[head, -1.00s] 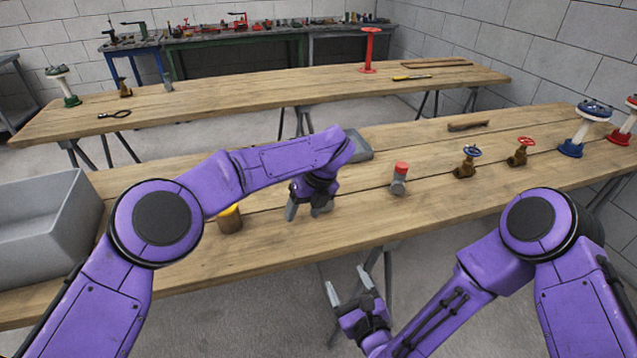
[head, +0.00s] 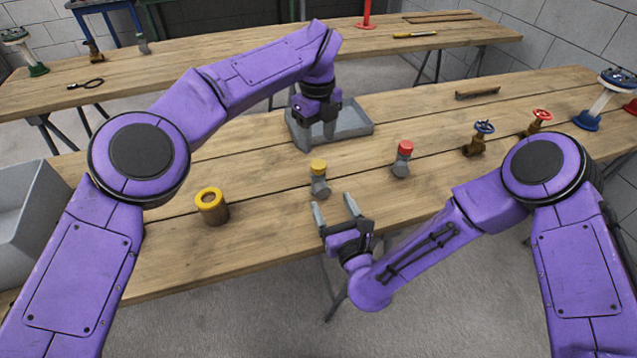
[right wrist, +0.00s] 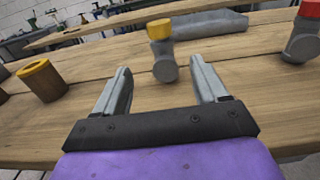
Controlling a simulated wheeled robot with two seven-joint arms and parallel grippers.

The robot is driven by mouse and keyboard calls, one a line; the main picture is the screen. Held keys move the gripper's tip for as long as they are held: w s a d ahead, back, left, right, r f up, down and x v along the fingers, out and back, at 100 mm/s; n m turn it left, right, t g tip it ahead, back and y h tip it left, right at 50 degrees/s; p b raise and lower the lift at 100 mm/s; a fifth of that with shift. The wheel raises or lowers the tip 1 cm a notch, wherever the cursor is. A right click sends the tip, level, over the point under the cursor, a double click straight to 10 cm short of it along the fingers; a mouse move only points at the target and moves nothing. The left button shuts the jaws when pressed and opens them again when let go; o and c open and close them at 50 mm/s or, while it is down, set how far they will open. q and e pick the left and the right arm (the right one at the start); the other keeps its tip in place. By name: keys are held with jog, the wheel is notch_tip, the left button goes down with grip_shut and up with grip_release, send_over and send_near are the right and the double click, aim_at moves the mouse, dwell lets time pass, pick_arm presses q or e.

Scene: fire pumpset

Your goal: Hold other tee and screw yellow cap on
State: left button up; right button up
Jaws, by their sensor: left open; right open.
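A grey tee with a yellow cap (head: 319,168) on top stands on the near bench; it also shows in the right wrist view (right wrist: 161,32). I cannot tell how far the cap is screwed on. A second grey tee with a red cap (head: 404,149) stands to its right. My left gripper (head: 318,138) is open and empty at the grey tray, behind the yellow-capped tee and apart from it. My right gripper (head: 335,208) is open and empty at the bench's front edge; in the right wrist view its fingers point towards the yellow-capped tee, short of it.
A brown pot with a yellow rim (head: 210,212) stands to the left on the near bench. The shallow grey tray (head: 354,130) lies behind the tees. Brass valves with a blue wheel (head: 484,127) and a red wheel (head: 541,115) stand to the right. A grey bin (head: 25,212) is at far left.

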aim_at(321, 180)
pick_arm(q)
jog(key=shift+w+f, duration=0.1)
jog(key=shift+w, duration=0.05)
pick_arm(e)
jog(key=x, duration=0.9)
jog(key=shift+d+f, duration=0.1)
jog(key=shift+d, duration=0.05)
pick_arm(q)
jog(key=shift+w+d+f, duration=0.1)
pick_arm(e)
jog(key=shift+w, duration=0.4)
jog(key=shift+s, duration=0.1)
